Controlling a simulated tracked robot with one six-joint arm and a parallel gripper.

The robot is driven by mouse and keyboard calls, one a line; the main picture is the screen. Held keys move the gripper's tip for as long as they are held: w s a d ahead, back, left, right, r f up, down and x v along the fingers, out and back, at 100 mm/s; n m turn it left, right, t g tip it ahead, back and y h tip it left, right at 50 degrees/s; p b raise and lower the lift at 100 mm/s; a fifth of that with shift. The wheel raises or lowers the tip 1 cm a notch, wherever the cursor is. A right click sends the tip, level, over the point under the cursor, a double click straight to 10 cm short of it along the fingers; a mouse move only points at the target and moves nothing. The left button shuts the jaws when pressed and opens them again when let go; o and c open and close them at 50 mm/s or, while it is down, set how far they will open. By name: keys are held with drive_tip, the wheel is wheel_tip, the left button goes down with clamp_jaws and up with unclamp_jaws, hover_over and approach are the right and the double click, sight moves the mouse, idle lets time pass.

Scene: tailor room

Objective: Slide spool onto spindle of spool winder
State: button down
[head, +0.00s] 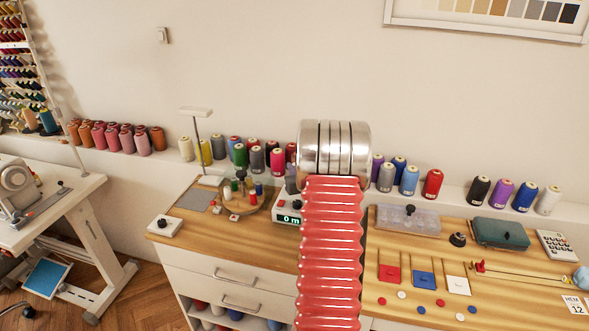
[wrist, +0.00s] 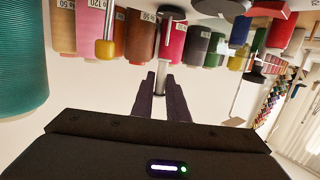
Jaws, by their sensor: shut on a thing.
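The spool winder (head: 287,207) is a white box with a green "0 m" display on the wooden bench, partly behind my arm. I cannot make out its spindle in the head view. In the wrist view my gripper (wrist: 161,80) is shut, its two dark fingertips close together on a small, mostly hidden piece, which I take to be the spool. A silver stem with a dark grey disc shows just beyond the fingertips; I cannot tell whether it belongs to the spool or the winder. My arm hides most of the gripper in the head view.
A round wooden tray (head: 229,210) with several small coloured spools stands left of the winder. Thread cones (head: 277,161) line the shelf behind. A clear box (head: 407,220) and a green case (head: 500,233) stand to the right. A yellow-tipped post (wrist: 104,48) shows left of my fingers.

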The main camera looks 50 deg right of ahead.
drive_tip(key=shift+f, duration=2.05)
idle(0.5)
drive_tip(key=shift+f, duration=0.15)
